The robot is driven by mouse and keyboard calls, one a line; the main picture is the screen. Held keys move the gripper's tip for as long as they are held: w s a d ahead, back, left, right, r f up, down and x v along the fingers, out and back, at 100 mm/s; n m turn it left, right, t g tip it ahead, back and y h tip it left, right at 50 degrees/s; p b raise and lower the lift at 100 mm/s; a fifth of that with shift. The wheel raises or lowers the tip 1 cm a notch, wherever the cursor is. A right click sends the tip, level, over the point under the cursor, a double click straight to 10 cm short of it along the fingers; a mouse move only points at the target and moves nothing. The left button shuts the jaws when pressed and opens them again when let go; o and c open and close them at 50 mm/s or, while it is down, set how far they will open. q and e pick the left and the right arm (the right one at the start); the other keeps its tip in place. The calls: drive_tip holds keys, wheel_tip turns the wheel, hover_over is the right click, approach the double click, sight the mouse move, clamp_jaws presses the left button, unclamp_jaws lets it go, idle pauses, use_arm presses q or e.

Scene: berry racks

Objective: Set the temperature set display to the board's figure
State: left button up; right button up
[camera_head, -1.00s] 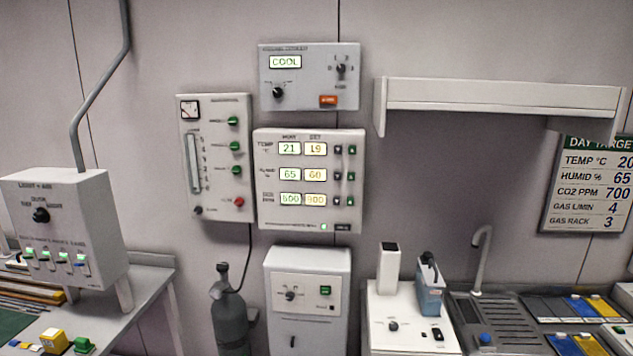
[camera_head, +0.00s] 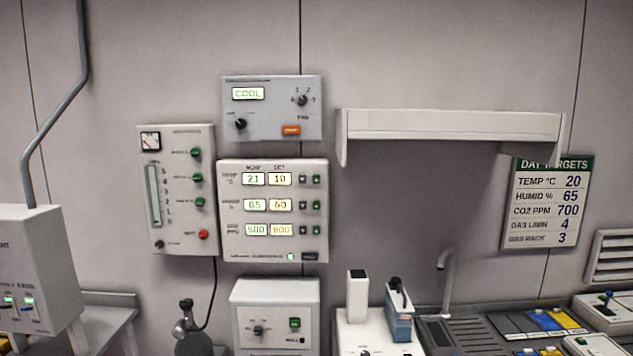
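The climate panel (camera_head: 224,215) hangs on the wall left of centre, with rows for temperature, humidity and CO2 under NOW and SET columns. The temperature now display (camera_head: 253,179) reads 21. The temperature set display (camera_head: 280,179) is blurred and looks like 10 or 19. A dark button (camera_head: 303,180) and a green button (camera_head: 317,180) sit to its right. The day targets board (camera_head: 546,203) on the right wall gives TEMP °C 20, humidity 65, CO2 700, gas 4 L/min and gas rack 3. Neither gripper is in view.
A COOL control box (camera_head: 272,132) hangs above the panel and a gas flow panel (camera_head: 178,218) to its left. A white shelf (camera_head: 450,126) juts from the wall at right. Below stand a white cabinet (camera_head: 274,290), a gas cylinder (camera_head: 192,343) and a sink counter.

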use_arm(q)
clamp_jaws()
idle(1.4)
